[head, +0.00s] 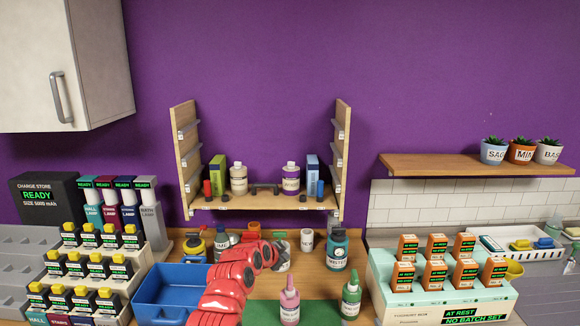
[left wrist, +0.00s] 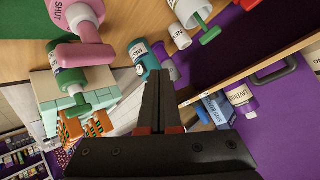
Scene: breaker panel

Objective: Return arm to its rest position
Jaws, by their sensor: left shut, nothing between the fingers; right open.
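My red left arm (head: 228,290) reaches up from the bottom middle of the head view, over the worktop. Its wrist end is in front of the items below the wooden shelf. In the left wrist view, the black fingers of my left gripper (left wrist: 158,105) are together, with nothing between them. They stand apart from the bottles around them. My right gripper is in neither view.
A pink bottle (head: 289,306) and a green bottle (head: 351,298) stand right of the arm. A blue tray (head: 160,295) lies to its left. The wooden shelf (head: 262,202) is behind. A mint rack (head: 430,300) stands right, block racks left.

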